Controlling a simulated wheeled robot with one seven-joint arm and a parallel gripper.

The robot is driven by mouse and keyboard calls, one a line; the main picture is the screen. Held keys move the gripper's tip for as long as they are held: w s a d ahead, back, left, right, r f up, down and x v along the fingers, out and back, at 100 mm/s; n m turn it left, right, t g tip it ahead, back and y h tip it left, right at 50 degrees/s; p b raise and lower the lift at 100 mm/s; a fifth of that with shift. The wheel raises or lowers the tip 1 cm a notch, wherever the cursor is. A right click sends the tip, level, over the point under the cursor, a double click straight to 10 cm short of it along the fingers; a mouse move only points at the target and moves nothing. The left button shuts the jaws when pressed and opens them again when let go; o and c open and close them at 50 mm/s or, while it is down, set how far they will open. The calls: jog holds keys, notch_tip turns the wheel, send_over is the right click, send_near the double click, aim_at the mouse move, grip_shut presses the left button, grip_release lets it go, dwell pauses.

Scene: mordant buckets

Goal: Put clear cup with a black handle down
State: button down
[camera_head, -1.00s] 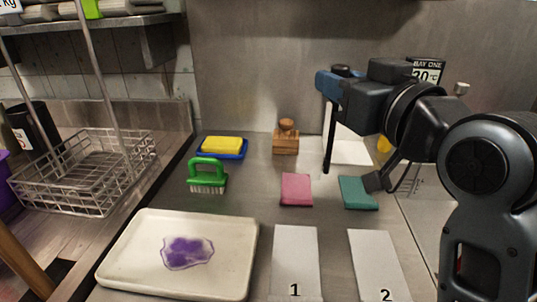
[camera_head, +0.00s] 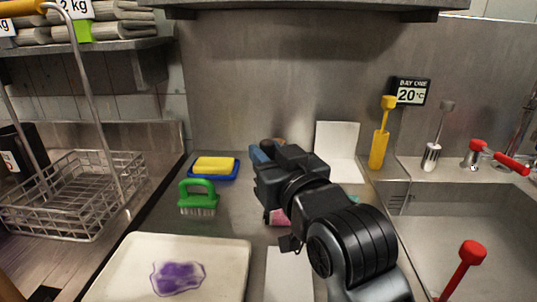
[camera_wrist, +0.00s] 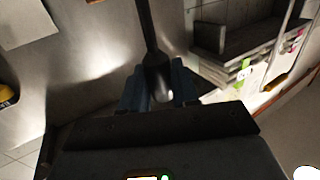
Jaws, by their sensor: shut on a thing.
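My gripper (camera_head: 259,153) is above the steel counter in the head view, with its blue fingers pointing away from the camera. In the wrist view my gripper (camera_wrist: 158,85) is shut on a long black handle (camera_wrist: 147,30), which runs up to the top edge of the picture. I take this as the handle of the clear cup. The clear cup itself cannot be made out in either view. In the head view my arm and gripper hide the held thing.
A green brush (camera_head: 198,197), a yellow sponge on a blue tray (camera_head: 238,173) and a white tray (camera_head: 240,262) with a purple stain are left of my arm. A pink cloth (camera_head: 278,217) is partly hidden. A yellow tool (camera_head: 379,148) stands near the sink (camera_head: 470,225).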

jog(key=c, duration=0.8)
grip_release()
jog(key=shift+f, duration=0.1)
jog(key=shift+r, duration=0.2)
jog(key=v, duration=1.2)
jog(key=shift+d+b, duration=0.1)
jog(key=shift+b, duration=0.25)
